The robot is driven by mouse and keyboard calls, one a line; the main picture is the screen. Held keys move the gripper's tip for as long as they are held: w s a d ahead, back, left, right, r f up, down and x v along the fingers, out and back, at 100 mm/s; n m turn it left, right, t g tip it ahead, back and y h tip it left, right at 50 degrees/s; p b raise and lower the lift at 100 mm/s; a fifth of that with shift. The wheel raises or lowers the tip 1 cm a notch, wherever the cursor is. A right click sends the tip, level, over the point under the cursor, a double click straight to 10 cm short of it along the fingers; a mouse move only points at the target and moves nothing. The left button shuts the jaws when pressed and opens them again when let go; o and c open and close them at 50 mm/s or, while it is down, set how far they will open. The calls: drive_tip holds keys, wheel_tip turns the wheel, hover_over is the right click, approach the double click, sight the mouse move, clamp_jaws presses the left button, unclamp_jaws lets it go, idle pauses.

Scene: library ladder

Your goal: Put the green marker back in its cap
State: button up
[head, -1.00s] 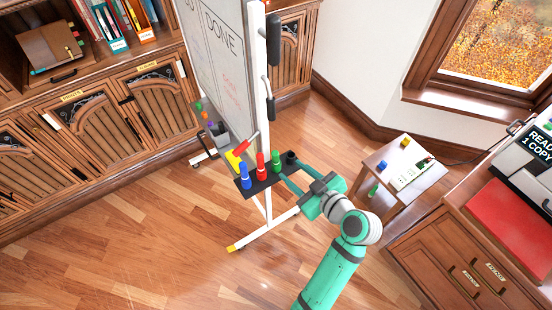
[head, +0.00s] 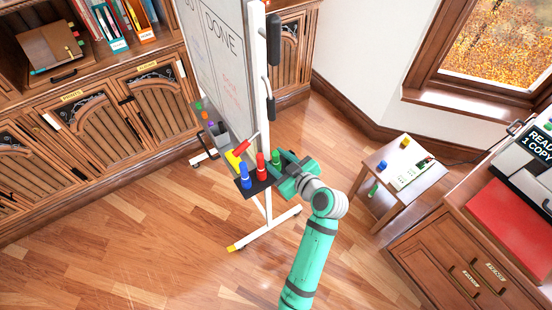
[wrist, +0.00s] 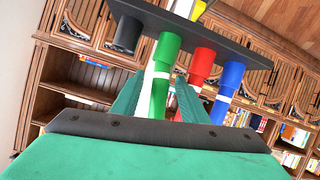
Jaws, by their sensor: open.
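The green marker (head: 276,157) stands upright at the dark cap holder (head: 258,186) on the whiteboard stand. In the wrist view the green marker (wrist: 158,95) lines up with its green cap (wrist: 166,48), with a white band showing between them. I cannot tell how deep it sits. My gripper (head: 285,163) is open at the marker's right side in the head view. In the wrist view my gripper (wrist: 160,92) has one finger on either side of the marker, and contact is unclear. My gripper partly covers the holder's right end.
A red marker (head: 261,166) and a blue marker (head: 245,176) stand close beside it. A black cap (wrist: 127,34) is empty at the holder's end. The whiteboard (head: 222,75) rises behind. A small table (head: 381,160) stands right; the floor in front is clear.

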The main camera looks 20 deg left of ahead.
clamp_jaws()
drive_tip(key=shift+r, duration=0.1)
drive_tip(key=shift+r, duration=0.55)
drive_tip(key=r, duration=0.6)
drive_tip(key=shift+s+d, duration=0.15)
drive_tip(key=shift+d, duration=0.1)
drive_tip(key=s+d, duration=1)
drive_tip(key=d, duration=0.4)
drive_tip(key=w+a+r, duration=0.1)
drive_tip(key=w+a, duration=0.2)
drive_tip(key=a, duration=0.1)
drive_tip(key=w+a+r+g, duration=0.1)
drive_tip(key=w+a, duration=0.3)
drive_tip(key=a, duration=0.1)
drive_tip(key=w+a+r+g, duration=0.1)
drive_tip(key=w+a, duration=0.3)
drive_tip(key=a, duration=0.1)
drive_tip(key=shift+r+m+h, duration=0.35)
drive_tip(key=shift+m+h, duration=0.05)
drive_tip(key=shift+a+r, duration=0.1)
drive_tip(key=shift+a, duration=0.25)
